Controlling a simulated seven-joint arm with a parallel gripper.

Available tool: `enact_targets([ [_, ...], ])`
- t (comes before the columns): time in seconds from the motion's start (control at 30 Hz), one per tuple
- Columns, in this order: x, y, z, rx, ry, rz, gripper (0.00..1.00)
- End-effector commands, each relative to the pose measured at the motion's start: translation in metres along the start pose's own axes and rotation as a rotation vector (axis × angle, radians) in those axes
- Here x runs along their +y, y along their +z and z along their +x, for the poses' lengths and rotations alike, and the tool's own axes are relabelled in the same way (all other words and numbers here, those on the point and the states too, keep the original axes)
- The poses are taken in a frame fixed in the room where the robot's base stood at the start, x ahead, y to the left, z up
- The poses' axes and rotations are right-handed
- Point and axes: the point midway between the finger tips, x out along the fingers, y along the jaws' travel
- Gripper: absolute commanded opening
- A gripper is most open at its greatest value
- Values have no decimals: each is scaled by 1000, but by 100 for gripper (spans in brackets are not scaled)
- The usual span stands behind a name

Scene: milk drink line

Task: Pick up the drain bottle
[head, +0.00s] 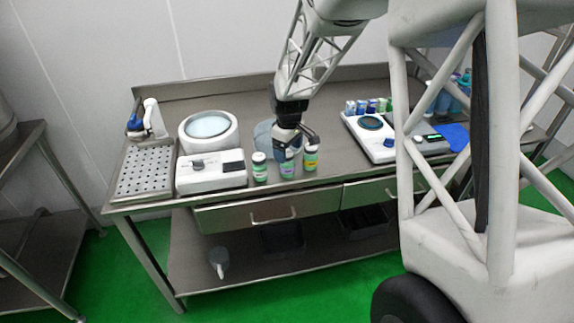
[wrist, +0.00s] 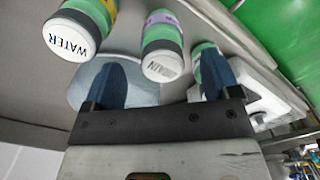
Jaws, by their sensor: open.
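The drain bottle (head: 287,164) is the middle of three small bottles along the table's front edge, with a green body, purple band and white cap. In the wrist view the drain bottle (wrist: 162,42) stands ahead of and between my fingers, its cap lettering partly readable as "AIN". My gripper (head: 300,143) is open and empty just above and behind the bottles. In the wrist view my gripper (wrist: 163,72) has its dark blue fingers spread wide, with nothing between the pads that I can tell is touched.
The yellow-banded water bottle (head: 310,158) and another green bottle (head: 260,167) flank the drain bottle closely; the water bottle's cap reads WATER in the wrist view (wrist: 70,40). A grey-blue round object (head: 264,136) sits behind. A white device (head: 211,172) stands left.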

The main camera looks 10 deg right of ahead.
Motion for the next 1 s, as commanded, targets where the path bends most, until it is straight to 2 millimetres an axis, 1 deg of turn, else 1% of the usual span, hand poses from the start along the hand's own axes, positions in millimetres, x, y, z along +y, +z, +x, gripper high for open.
enact_targets([
  [0.13,0,0,1,0,0,0,82],
  [0.27,-1,0,8,0,0,0,82],
  [0.5,-2,-2,34,-1,-1,0,82],
  [0.7,-2,-2,50,1,1,0,82],
  [1.0,-2,-2,52,1,1,0,82],
])
